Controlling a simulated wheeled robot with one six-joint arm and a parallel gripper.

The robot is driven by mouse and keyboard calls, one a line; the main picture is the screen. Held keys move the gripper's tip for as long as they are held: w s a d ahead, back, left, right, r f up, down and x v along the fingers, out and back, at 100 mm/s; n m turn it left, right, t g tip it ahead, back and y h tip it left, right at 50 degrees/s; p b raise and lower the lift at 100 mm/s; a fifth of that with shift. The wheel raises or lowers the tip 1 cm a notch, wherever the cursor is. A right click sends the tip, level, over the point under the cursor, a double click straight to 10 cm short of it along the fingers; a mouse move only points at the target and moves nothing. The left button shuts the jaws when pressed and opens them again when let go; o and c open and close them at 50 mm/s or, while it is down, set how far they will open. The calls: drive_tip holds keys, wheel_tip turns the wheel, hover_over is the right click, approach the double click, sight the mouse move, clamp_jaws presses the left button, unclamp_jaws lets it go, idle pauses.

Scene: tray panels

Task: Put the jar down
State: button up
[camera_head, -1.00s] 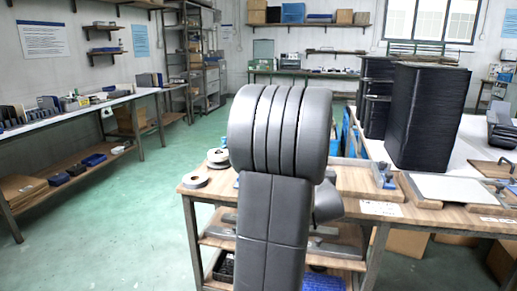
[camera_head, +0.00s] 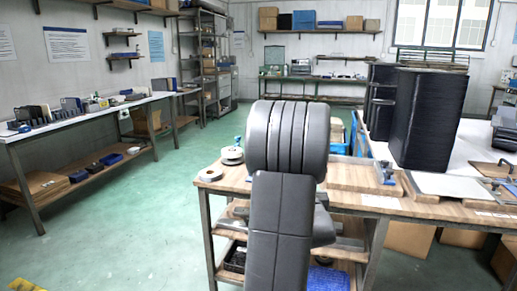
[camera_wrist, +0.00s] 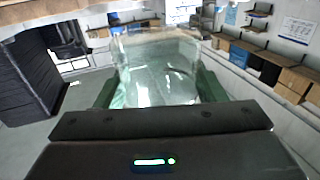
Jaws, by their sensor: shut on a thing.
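A clear glass jar (camera_wrist: 158,62) shows in the wrist view, between the two dark green fingers of my gripper (camera_wrist: 160,88). The gripper is shut on the jar. Its lower part is hidden behind the gripper body. I cannot tell from this view whether the jar touches any surface. In the head view my own arm fills the middle, and the gripper and jar are hidden behind it.
A wooden-topped workbench (camera_head: 352,199) stands ahead, with rolls of tape (camera_head: 210,174) on its left corner. Tall stacks of black trays (camera_head: 430,120) stand at right near a white panel (camera_head: 447,184). A long side bench (camera_head: 70,121) runs along the left. Green floor between is clear.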

drive_tip(key=s+a+f, duration=0.4)
drive_tip(key=a+f, duration=0.3)
drive_tip(key=f, duration=0.3)
drive_tip(key=s+a+f, duration=0.3)
drive_tip(key=a+f, duration=0.4)
drive_tip(key=f, duration=0.3)
wheel_tip(320, 180, up, 16)
drive_tip(key=w+p, duration=0.2)
drive_tip(key=p, duration=2)
drive_tip(key=s+f, duration=0.4)
drive_tip(key=f, duration=0.2)
drive_tip(key=shift+s+h, duration=0.3)
drive_tip(key=shift+s, duration=0.05)
